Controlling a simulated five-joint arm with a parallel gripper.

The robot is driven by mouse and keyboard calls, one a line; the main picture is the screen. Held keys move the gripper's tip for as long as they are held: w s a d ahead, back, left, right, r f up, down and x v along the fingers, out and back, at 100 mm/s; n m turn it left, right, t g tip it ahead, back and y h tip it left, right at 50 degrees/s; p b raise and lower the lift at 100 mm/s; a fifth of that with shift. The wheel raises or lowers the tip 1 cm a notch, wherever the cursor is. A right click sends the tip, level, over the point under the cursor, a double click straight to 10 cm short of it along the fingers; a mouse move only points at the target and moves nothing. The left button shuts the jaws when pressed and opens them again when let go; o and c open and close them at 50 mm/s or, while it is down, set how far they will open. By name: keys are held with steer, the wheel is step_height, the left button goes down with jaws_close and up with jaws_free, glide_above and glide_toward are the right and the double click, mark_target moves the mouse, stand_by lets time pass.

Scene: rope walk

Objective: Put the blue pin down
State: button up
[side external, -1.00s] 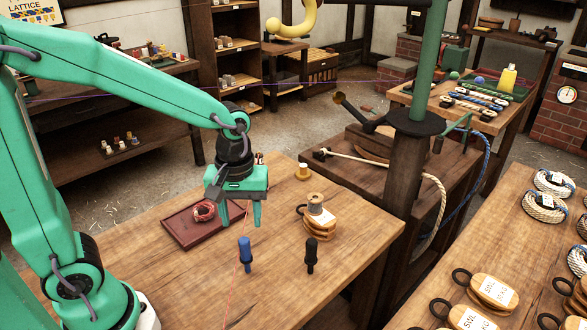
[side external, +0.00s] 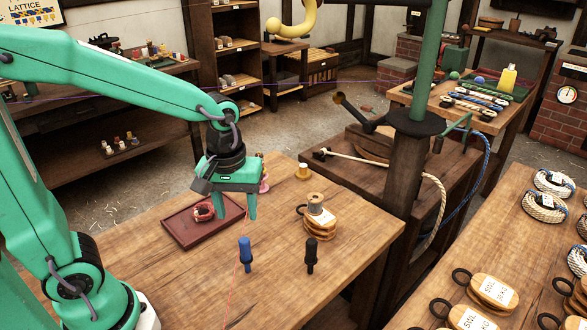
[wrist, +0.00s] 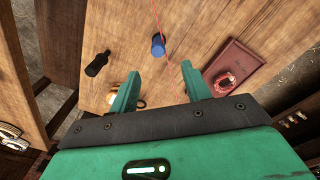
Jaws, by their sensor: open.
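The blue pin (side external: 245,254) stands upright on the wooden table (side external: 190,285), left of a similar black pin (side external: 311,255). In the wrist view the blue pin (wrist: 158,46) is beyond my fingertips, with a thin red line passing by it. My gripper (side external: 238,213) is open and empty, above the table behind the blue pin and apart from it. In the wrist view my gripper's fingers (wrist: 160,78) are spread with nothing between them.
A dark red tray (side external: 180,236) with a red coil (side external: 204,211) lies left of my gripper. The table's front is clear.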

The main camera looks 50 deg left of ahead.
steer(key=s+a+r+m+t, duration=0.3)
steer(key=s+r+m+t, duration=0.2)
steer(key=r+m, duration=0.3)
steer(key=shift+s+a, duration=0.3)
steer(key=shift+s, duration=0.6)
stand_by(0.5)
